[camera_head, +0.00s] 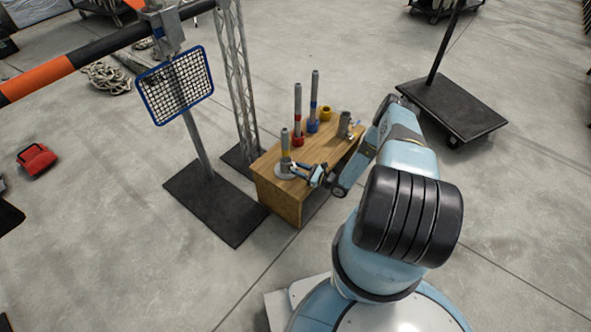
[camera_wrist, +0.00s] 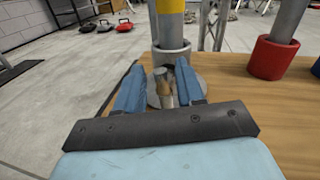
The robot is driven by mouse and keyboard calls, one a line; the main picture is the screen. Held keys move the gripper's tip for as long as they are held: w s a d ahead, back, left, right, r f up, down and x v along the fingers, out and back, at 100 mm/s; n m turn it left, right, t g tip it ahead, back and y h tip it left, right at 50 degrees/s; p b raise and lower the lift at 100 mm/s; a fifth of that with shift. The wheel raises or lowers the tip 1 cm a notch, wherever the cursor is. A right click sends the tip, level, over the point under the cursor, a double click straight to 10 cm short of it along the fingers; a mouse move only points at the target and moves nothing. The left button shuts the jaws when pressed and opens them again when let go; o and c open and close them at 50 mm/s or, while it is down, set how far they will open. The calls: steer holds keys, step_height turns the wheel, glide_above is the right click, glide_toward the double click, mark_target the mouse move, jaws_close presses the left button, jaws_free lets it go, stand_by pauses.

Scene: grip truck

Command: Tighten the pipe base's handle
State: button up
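The pipe base (camera_head: 282,171) is a round grey disc with a collar on the near left corner of the wooden box. A grey pipe with a yellow band (camera_head: 285,152) stands upright in it. In the wrist view, the base's collar (camera_wrist: 171,54) is straight ahead and its short tan-grey handle (camera_wrist: 164,92) points toward me. My gripper (camera_head: 300,169) is at the base, low over the box top. Its two blue fingers (camera_wrist: 160,88) are apart, one on each side of the handle. A gap shows on the left; contact on the right is unclear.
On the wooden box (camera_head: 277,196), a red-based pipe (camera_head: 298,118), a blue-based pipe (camera_head: 314,105), a yellow ring (camera_head: 325,113) and a grey fitting (camera_head: 345,124) stand farther back. A blue-rimmed mesh panel (camera_head: 176,84) and a truss post (camera_head: 237,80) rise to the left.

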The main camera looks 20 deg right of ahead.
steer(key=shift+w+a, duration=0.5)
steer(key=shift+a, duration=0.05)
